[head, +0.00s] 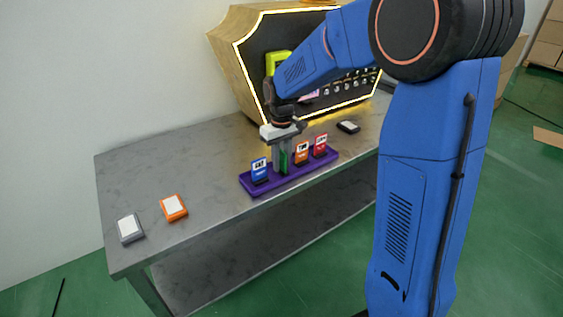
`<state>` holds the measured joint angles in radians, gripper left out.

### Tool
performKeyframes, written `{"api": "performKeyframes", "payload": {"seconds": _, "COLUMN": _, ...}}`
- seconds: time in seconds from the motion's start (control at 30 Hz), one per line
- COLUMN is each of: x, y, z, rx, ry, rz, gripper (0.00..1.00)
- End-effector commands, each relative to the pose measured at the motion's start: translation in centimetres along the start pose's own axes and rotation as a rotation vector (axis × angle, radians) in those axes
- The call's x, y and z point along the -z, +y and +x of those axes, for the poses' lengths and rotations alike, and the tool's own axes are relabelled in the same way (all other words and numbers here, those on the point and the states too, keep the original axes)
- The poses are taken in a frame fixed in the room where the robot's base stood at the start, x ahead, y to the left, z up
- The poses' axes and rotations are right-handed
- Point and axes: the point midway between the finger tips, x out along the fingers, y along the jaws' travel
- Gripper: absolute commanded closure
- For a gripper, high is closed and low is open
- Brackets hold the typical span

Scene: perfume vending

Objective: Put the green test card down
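A long purple tray (250,189) stands on the grey table and holds a row of upright cards. A blue card (259,171) is at its left end. An orange card (302,154) and a red card (320,146) are toward its right end. My gripper (283,167) points down over the gap between the blue and orange cards. The green test card (284,160) shows as a green strip between its fingers, which appear closed on it. The fingers hide most of the card, and I cannot tell whether its lower edge touches the tray.
On the grey table (200,155) lie an orange pad (173,207) and a grey pad (130,229) at left, and a black pad (348,127) at right. A gold-framed lit display (239,75) stands behind my arm. The table's left middle is clear.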

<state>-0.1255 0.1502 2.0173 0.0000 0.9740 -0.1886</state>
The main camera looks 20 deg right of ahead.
Motion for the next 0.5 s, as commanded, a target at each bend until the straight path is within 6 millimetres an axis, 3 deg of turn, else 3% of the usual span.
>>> {"api": "performKeyframes", "payload": {"seconds": 0.23, "x": 0.0, "y": 0.0, "z": -1.9, "rx": -0.001, "ry": 0.003, "rz": 0.000, "gripper": 0.76}}
{"api": "performKeyframes", "payload": {"seconds": 0.5, "x": 0.1, "y": 0.0, "z": -7.1, "rx": -0.001, "ry": 0.003, "rz": 0.000, "gripper": 0.76}}
